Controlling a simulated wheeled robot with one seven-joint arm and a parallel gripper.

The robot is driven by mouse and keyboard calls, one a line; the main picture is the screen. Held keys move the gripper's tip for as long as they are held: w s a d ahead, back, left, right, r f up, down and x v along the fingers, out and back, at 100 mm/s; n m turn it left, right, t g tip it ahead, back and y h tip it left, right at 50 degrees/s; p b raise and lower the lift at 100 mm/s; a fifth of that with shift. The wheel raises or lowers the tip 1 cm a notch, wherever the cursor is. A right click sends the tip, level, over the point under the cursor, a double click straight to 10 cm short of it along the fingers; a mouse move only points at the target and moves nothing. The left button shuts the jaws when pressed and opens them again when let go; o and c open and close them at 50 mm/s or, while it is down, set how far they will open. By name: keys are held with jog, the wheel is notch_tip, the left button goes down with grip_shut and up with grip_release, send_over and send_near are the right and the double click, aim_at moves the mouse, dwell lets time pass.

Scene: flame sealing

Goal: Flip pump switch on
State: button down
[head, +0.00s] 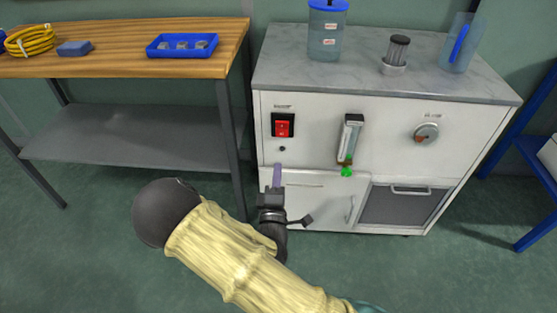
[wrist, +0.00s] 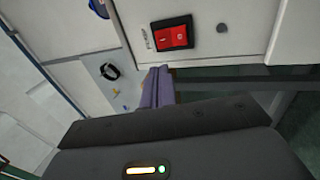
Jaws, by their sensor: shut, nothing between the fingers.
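The pump switch is a red rocker in a black frame (head: 283,125) on the white cabinet's front panel, upper left. It also shows large in the wrist view (wrist: 174,33). Which way the rocker is set I cannot tell. My gripper (head: 277,174) is in front of the cabinet, a little below the switch and apart from it. Its purple fingers are shut together with nothing between them. In the wrist view the fingers (wrist: 158,88) point toward the panel, below the switch in the picture.
The white cabinet (head: 385,150) also bears a flow meter (head: 351,138) and a round dial (head: 427,132). Its top (head: 300,65) holds a blue-lidded jar (head: 327,35) and other vessels. A wooden bench (head: 110,62) stands at the left. A blue frame (head: 515,150) stands at the right.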

aim_at(281, 124)
jog(key=b+x, duration=0.2)
jog(key=x, duration=1)
jog(key=shift+w+r, duration=0.15)
jog(key=shift+w, duration=0.25)
jog(key=shift+r, duration=0.15)
